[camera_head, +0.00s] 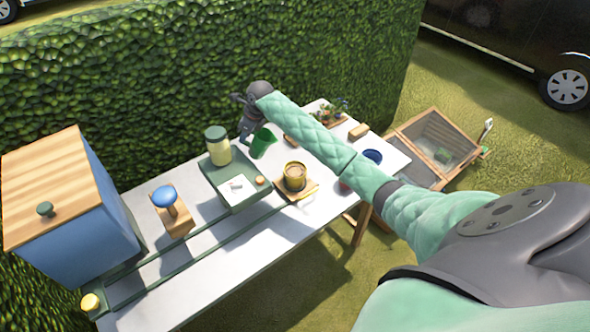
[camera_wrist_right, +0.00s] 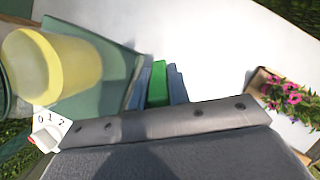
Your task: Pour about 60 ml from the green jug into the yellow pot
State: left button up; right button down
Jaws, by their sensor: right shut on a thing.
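The green jug (camera_head: 263,143) is at the back of the white table, behind and left of the yellow pot. My right gripper (camera_head: 247,128) is shut on it from its far side. In the right wrist view a strip of the green jug (camera_wrist_right: 157,84) shows between the blue-grey fingers (camera_wrist_right: 158,86). I cannot tell whether the jug touches the table, and its contents are hidden. The yellow pot (camera_head: 295,177) stands upright on a wooden board (camera_head: 308,190), with brown contents at its top. The jug and pot are apart. My left gripper is not in view.
A blue bowl (camera_head: 373,157) and flowers (camera_head: 335,108) are at right. A blue box (camera_head: 75,230) fills the table's left end.

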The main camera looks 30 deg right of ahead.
aim_at(264, 143)
jog(key=shift+t+y, duration=0.4)
jog(key=f, duration=0.5)
jog(key=s+d+f, duration=0.1)
jog(key=f, duration=0.2)
jog(key=shift+s, duration=0.1)
jog(key=shift+s+d+r+t+y, duration=0.1)
jog(key=shift+s+d+t+y, duration=0.3)
jog(key=shift+s+t+y, duration=0.1)
jog(key=shift+s+d+r+t, duration=0.2)
jog(key=shift+t, duration=0.1)
jog(key=shift+s+d+r+t+y, duration=0.2)
jog(key=shift+r+t+y, duration=0.15)
jog(key=shift+r, duration=0.15)
jog(key=shift+s+d+r+t+y, duration=0.15)
jog(key=shift+s+r+t+y, duration=0.1)
jog(key=shift+r+t+y, duration=0.25)
jog(key=shift+s+d+r+t+y, duration=0.15)
jog(key=shift+s+r+t+y, duration=0.1)
jog(key=shift+r, duration=0.3)
jog(key=shift+s+d+r+t+y, duration=0.3)
jog(key=shift+r+t+y, duration=0.2)
jog(key=shift+r, duration=0.1)
jog(key=shift+s+d+r+t+y, duration=0.25)
jog(key=shift+r+t+y, duration=0.05)
jog(key=shift+r+t, duration=0.1)
jog(key=shift+s, duration=0.1)
jog(key=shift+s+d+r+t+y+b, duration=0.3)
jog(key=shift+t+b, duration=0.2)
jog(key=shift+b, duration=0.4)
